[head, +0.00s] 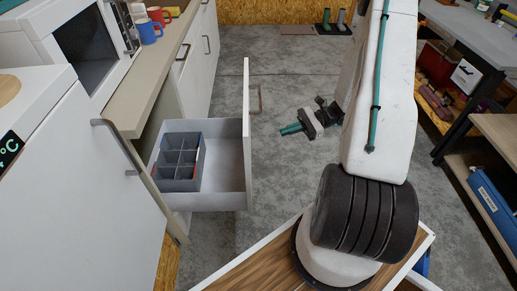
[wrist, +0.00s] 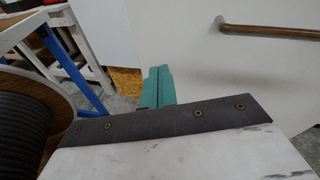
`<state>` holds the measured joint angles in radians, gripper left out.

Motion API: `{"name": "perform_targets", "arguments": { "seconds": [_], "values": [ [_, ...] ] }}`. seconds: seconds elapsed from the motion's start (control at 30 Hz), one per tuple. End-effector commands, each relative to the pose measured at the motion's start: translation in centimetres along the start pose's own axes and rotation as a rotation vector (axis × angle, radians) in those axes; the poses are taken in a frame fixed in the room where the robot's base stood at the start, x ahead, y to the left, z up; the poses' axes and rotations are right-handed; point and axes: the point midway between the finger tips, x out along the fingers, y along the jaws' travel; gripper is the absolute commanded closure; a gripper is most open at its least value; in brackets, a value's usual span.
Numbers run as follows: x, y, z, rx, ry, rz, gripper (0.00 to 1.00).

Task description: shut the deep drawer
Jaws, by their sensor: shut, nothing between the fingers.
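The deep drawer is a white box, pulled well out from under the counter in the head view (head: 226,157). Its tall front panel faces right and bears a brown bar handle (head: 257,98). My gripper (head: 283,130) is to the right of the front panel, with its teal fingers pointing left toward it. The fingers are closed together and empty, and a gap of floor shows between them and the panel. In the wrist view the teal fingers (wrist: 158,86) point at the white front panel (wrist: 215,65), with the handle (wrist: 270,31) at upper right.
A grey divided organiser (head: 180,160) sits inside the drawer. A white fridge door with a handle (head: 118,145) stands at the left near the drawer. Mugs (head: 149,31) stand on the counter. The grey floor right of the drawer is clear; a workbench (head: 470,40) stands at far right.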

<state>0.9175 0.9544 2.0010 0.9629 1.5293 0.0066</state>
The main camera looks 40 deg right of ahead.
Motion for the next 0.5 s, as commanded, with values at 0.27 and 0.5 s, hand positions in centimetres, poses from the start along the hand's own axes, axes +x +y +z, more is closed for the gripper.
{"name": "perform_targets", "arguments": {
  "seconds": [0.27,0.5],
  "values": [
    [-2.2,2.1,-8.1,0.148,-0.111,-0.246,1.0],
    [-1.3,2.2,-9.0,0.168,-0.128,-0.281,1.0]
  ]
}}
